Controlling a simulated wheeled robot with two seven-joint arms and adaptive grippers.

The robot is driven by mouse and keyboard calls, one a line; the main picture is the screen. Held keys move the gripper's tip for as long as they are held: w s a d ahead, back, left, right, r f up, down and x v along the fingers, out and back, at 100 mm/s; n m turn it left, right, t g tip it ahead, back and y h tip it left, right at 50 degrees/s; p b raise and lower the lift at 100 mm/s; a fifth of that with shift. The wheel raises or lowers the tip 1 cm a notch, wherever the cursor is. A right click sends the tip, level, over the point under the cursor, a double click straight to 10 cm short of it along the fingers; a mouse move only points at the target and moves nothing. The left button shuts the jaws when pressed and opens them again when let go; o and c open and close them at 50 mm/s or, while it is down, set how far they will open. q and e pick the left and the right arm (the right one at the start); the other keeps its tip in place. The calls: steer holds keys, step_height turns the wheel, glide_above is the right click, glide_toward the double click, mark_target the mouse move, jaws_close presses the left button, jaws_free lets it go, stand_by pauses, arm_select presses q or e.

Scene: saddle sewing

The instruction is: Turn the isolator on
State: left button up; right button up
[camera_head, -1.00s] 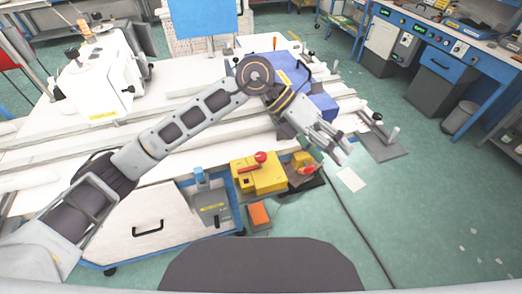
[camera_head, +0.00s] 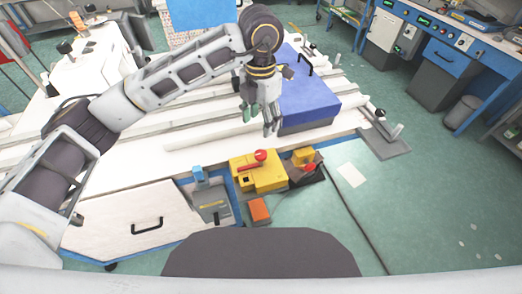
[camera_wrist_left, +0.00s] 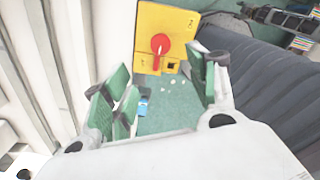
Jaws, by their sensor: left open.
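The isolator is a yellow box (camera_head: 262,181) with a red rotary handle (camera_head: 260,155), low at the front edge of the white machine table. In the left wrist view its yellow face (camera_wrist_left: 147,19) shows at the top middle, with the red handle (camera_wrist_left: 161,43) on it and small markings beside it. My left gripper (camera_head: 259,124) hangs above and behind the isolator, fingers pointing down, apart from it. In the left wrist view the left gripper (camera_wrist_left: 155,92) is open and empty, green pads spread, with the handle beyond the gap. My right gripper is out of view.
A smaller yellow unit with a red part (camera_head: 305,160) stands just right of the isolator. An orange block (camera_head: 259,211) and a grey pedal unit (camera_head: 211,203) are in front. A blue box (camera_head: 312,100) sits on the table behind. The green floor at right is mostly clear.

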arm_select(q)
glide_above(261, 153)
step_height(261, 153, down, 6)
steer(key=shift+p, duration=0.3)
step_height(261, 153, down, 6)
steer(key=shift+f+p, duration=0.15)
steer(key=shift+p, duration=0.2)
steer(key=shift+f, duration=0.8)
steer(key=c, duration=1.3)
steer(key=shift+w, duration=0.1)
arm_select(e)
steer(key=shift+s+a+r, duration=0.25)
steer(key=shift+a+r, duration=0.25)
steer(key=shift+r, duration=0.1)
